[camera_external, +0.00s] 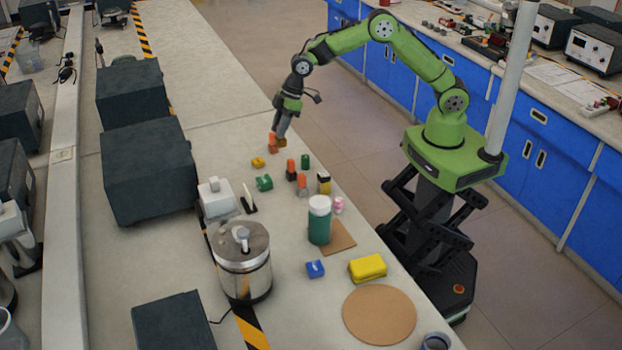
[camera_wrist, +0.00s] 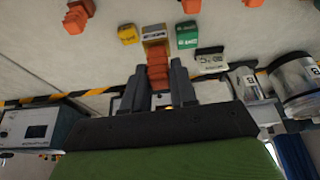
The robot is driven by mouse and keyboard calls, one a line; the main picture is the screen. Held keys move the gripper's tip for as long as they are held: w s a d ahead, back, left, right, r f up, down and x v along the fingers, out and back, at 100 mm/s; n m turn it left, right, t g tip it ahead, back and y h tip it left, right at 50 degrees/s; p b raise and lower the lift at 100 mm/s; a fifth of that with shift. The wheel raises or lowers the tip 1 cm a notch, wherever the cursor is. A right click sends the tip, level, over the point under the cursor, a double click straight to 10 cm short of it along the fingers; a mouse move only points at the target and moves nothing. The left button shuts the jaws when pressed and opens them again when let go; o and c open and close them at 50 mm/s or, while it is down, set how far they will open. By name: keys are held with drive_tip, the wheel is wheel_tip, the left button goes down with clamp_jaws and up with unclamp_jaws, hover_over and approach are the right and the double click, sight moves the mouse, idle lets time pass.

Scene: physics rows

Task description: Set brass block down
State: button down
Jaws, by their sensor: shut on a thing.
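My gripper (camera_external: 279,128) points down over the far part of the bench, near its right edge. In the wrist view my gripper (camera_wrist: 160,80) has its two grey fingers closed around an orange piece (camera_wrist: 158,76). The brass block (camera_wrist: 154,36), with a dark label, shows just beyond the fingertips at the end of that piece. The brass block (camera_external: 283,142) shows brownish at the fingertips in the external view, with orange beside it. I cannot tell whether its underside touches the bench.
A yellow block (camera_external: 258,162) and a green block (camera_external: 264,183) are close by on the bench. A green jar (camera_external: 319,222) stands further forward. The bench beyond my gripper is clear.

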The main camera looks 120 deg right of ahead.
drive_tip(key=w+a+n+y+b, duration=0.15)
drive_tip(key=a+n, duration=0.25)
drive_tip(key=a, duration=2.1)
drive_tip(key=f, duration=0.3)
drive_tip(key=f+b, duration=0.1)
drive_tip(key=f, duration=0.5)
drive_tip(key=shift+w+a+f, duration=0.1)
drive_tip(key=shift+w+f, duration=0.05)
drive_tip(key=shift+w, duration=0.2)
drive_tip(key=shift+w+f, duration=0.1)
drive_tip(key=shift+f, duration=0.2)
drive_tip(key=shift+f+b, duration=0.1)
drive_tip(key=shift+b, duration=0.3)
drive_tip(key=c, duration=0.9)
unclamp_jaws()
